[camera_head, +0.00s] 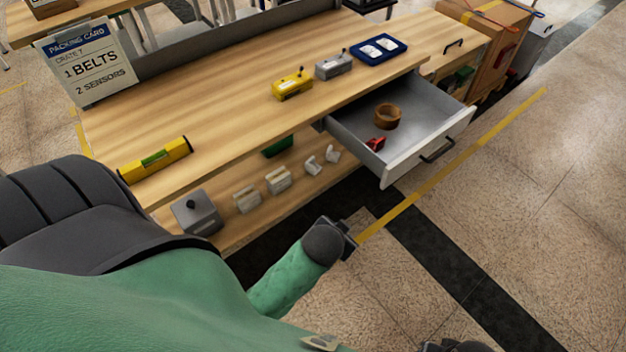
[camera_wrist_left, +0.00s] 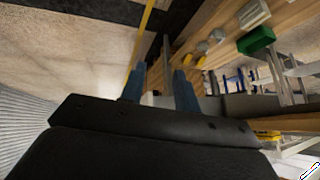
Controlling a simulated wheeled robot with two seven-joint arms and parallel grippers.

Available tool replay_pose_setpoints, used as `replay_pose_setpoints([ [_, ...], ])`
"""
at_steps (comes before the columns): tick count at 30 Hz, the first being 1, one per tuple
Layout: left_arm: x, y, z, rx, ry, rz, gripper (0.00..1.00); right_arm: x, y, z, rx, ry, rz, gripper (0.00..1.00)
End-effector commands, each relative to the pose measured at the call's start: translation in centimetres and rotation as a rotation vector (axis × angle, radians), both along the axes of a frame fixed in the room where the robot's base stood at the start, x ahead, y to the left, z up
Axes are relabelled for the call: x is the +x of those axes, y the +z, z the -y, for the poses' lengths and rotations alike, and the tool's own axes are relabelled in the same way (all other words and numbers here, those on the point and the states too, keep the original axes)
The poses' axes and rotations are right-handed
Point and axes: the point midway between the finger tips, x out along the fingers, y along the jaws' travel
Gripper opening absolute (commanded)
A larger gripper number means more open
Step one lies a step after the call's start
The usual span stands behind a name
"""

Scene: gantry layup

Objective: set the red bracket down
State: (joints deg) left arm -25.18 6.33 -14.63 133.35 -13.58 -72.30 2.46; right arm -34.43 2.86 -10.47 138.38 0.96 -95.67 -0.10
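A small red bracket (camera_head: 376,143) lies in the open grey drawer (camera_head: 452,133), near its front left corner, beside a brown ring. No gripper touches it. My left gripper (camera_head: 347,236) is below and to the left of the drawer in the head view, over the floor in front of the bench. In the left wrist view its two blue fingers (camera_wrist_left: 158,88) stand apart with nothing held between them. A dark part at the bottom edge of the head view may be my right gripper (camera_head: 456,346); its fingers are not clear.
The brown ring (camera_head: 387,116) is in the drawer. The wooden bench top (camera_head: 215,110) carries a yellow level (camera_head: 155,159), a yellow block (camera_head: 292,84), a grey block (camera_head: 333,64) and a blue tray (camera_head: 379,50). Several grey parts sit on the lower shelf.

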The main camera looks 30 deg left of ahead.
Motion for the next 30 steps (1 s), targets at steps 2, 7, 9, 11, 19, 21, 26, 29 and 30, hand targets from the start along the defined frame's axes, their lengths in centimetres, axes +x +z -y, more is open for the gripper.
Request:
replay_pose_setpoints([
  [2, -4.8, -1.6, 0.1, -0.056, 0.018, -0.164, 0.31, 0.0, 0.0, 0.0, 0.000, 0.000, 0.000, 0.36],
  [7, -12.2, -2.9, 0.7, -0.142, 0.021, -0.419, 0.31, 0.0, 0.0, 0.0, 0.001, -0.001, 0.000, 0.36],
  [9, -13.9, -2.9, 0.9, -0.162, 0.017, -0.476, 0.31, 0.0, 0.0, -0.1, 0.001, -0.001, 0.000, 0.36],
  [11, -14.8, -2.9, 0.9, -0.171, 0.015, -0.505, 0.31, 0.0, 0.0, -0.1, 0.001, -0.001, 0.000, 0.36],
  [19, -15.3, -3.0, 1.0, -0.176, 0.013, -0.524, 0.31, 0.0, 0.0, -0.1, 0.001, -0.001, 0.000, 0.36],
  [21, -15.3, -3.0, 1.0, -0.176, 0.013, -0.524, 0.31, 0.0, 0.0, -0.1, 0.001, -0.001, 0.000, 0.36],
  [26, -15.2, -2.9, 1.0, -0.176, 0.013, -0.523, 0.31, 0.0, 0.0, -0.1, 0.001, -0.001, 0.000, 0.36],
  [29, -15.2, -3.0, 1.0, -0.176, 0.013, -0.523, 0.31, 0.0, 0.0, -0.1, 0.001, -0.001, 0.000, 0.36],
  [30, -15.2, -2.9, 1.0, -0.176, 0.013, -0.523, 0.31, 0.0, 0.0, -0.1, 0.001, -0.001, 0.000, 0.36],
])
